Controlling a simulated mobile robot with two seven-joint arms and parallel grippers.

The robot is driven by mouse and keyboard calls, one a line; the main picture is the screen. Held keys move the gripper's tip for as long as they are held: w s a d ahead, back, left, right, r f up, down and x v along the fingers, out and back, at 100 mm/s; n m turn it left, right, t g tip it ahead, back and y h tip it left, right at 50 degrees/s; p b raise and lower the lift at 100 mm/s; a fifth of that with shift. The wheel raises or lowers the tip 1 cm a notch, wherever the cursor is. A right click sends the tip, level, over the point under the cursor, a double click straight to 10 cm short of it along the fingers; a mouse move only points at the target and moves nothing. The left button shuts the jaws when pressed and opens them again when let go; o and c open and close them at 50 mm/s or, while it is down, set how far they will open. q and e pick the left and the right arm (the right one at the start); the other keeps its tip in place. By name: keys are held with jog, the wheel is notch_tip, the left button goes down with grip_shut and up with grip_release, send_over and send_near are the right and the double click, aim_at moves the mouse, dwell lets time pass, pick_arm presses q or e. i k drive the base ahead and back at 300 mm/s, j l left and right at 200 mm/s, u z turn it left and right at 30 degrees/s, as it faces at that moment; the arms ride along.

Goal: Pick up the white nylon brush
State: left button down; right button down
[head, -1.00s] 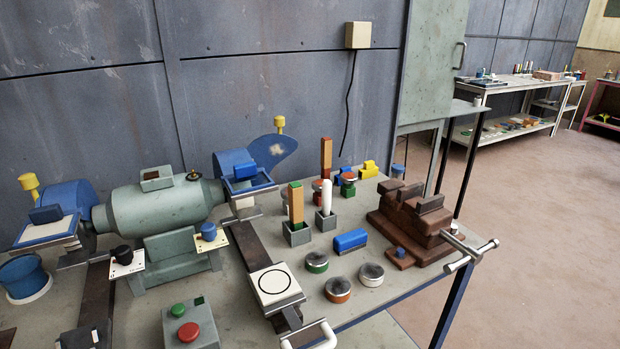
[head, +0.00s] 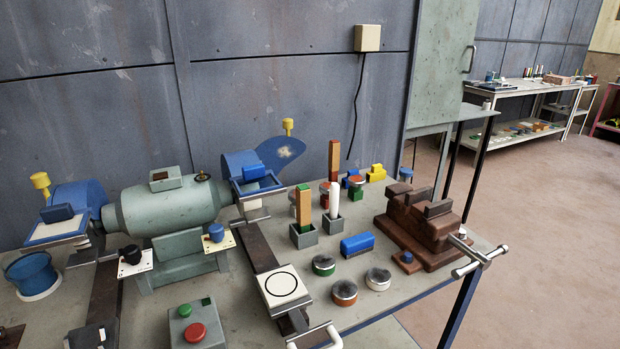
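No thing in the head view is plainly marked as the white nylon brush. A slim white upright piece (head: 334,201) stands in a small grey square holder (head: 332,224) on the workbench, and it may be the brush; I see no bristles on it. A tan and green upright bar (head: 304,204) stands in another grey holder just left of it. Round pieces with grey tops, one banded green (head: 324,265), one orange (head: 344,292) and one white (head: 378,279), lie in front. Neither of my grippers is in view.
A green bench grinder (head: 170,210) with blue guards fills the bench's left. A brown vise (head: 425,228) sits at the right edge, its handle sticking out. A blue block (head: 357,244) lies between. A control box (head: 193,325) is in front. Open floor lies right.

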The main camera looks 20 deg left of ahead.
aim_at(335, 188)
jog(key=i+l+u, duration=0.45)
jog(key=i+l, duration=0.15)
jog(key=l, duration=0.3)
